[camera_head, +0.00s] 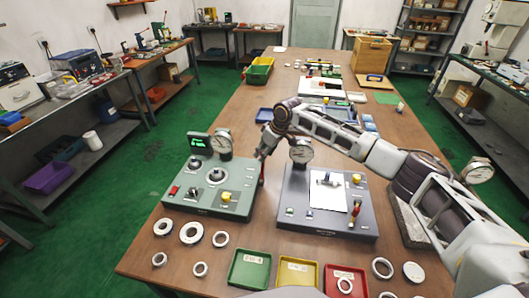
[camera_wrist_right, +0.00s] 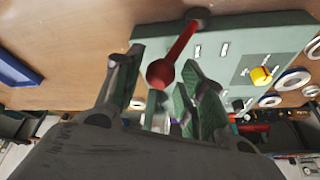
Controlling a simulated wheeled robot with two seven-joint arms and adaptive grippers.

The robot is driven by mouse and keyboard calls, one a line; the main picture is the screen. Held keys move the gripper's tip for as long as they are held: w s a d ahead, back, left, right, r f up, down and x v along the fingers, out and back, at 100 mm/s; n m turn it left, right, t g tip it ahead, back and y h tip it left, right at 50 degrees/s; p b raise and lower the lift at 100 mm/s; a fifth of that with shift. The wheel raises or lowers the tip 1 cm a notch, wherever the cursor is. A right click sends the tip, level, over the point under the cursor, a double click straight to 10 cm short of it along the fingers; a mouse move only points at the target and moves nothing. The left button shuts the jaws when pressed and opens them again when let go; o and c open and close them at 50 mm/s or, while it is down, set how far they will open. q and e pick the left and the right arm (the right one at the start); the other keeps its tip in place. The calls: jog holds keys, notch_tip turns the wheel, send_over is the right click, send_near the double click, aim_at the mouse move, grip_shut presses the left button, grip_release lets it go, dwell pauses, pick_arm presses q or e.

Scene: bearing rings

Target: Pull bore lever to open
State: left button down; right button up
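A red lever with a round red knob (camera_wrist_right: 160,73) juts from the side of the green-grey gauge machine (camera_head: 208,187); the machine also shows in the wrist view (camera_wrist_right: 240,40). In the head view only a sliver of the lever shows below my right gripper (camera_head: 265,150). In the right wrist view my right gripper (camera_wrist_right: 164,62) has its two fingers apart, with the knob in the gap near the tips. Clear space shows between the knob and the left finger; contact with the right finger cannot be told. My left gripper is not in view.
A dark grey gauge machine (camera_head: 290,215) with a white sheet stands just right. Several bearing rings (camera_head: 191,233) and green, yellow and red trays (camera_head: 249,268) lie in front. My right arm passes above the grey machine. Blue bins (camera_head: 265,115) are behind.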

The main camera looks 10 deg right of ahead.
grip_shut()
